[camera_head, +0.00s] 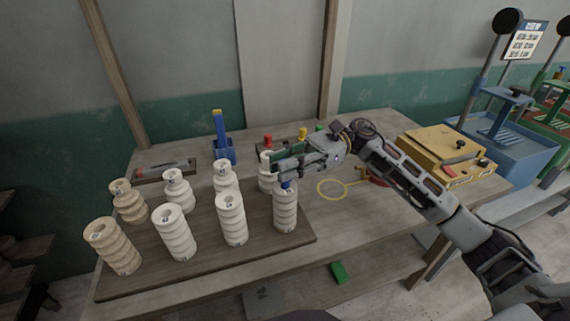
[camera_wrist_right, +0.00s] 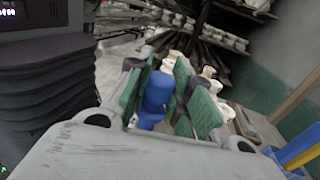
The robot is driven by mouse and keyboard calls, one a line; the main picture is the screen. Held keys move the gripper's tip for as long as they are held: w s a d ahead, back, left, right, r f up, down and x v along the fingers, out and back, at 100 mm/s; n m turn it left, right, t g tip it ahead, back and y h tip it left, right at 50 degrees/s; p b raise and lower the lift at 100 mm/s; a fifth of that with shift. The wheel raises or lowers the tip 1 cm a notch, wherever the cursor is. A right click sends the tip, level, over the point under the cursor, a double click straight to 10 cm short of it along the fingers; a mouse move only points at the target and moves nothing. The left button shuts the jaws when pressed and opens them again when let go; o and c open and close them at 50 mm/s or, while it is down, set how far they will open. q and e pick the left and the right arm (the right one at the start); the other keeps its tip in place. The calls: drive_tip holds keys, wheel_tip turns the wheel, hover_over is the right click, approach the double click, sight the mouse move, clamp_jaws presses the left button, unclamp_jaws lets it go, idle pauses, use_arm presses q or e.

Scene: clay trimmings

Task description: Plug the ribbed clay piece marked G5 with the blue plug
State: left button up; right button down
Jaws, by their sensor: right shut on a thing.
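Several ribbed clay pieces stand upright on a brown board (camera_head: 190,262). Most are white and two on the left are tan; their small labels are too small to read, so I cannot tell which is G5. My right gripper (camera_head: 283,166), with green pads, is over the front-right white piece (camera_head: 285,212). It is shut on the blue plug (camera_head: 287,185), which also shows between the pads in the right wrist view (camera_wrist_right: 157,98). The plug is at the top of that piece; I cannot tell whether it is in the hole. A white piece (camera_head: 266,175) behind is partly hidden by the gripper. My left gripper is not in view.
A blue holder (camera_head: 223,150) stands at the back, with red (camera_head: 268,139) and yellow (camera_head: 303,133) plugs right of it. A yellow ring (camera_head: 331,190) lies right of the board, and a yellow box (camera_head: 440,152) stands farther right. A green block (camera_head: 338,272) lies below the table's front edge.

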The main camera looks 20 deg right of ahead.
drive_tip(key=shift+f+b, duration=1.2)
drive_tip(key=shift+b, duration=0.35)
idle(1.8)
drive_tip(key=c, duration=1.2)
unclamp_jaws()
drive_tip(key=shift+d, duration=0.1)
drive_tip(key=shift+v, duration=5.95)
wheel_tip(320, 180, up, 21)
drive_tip(key=p, duration=2.1)
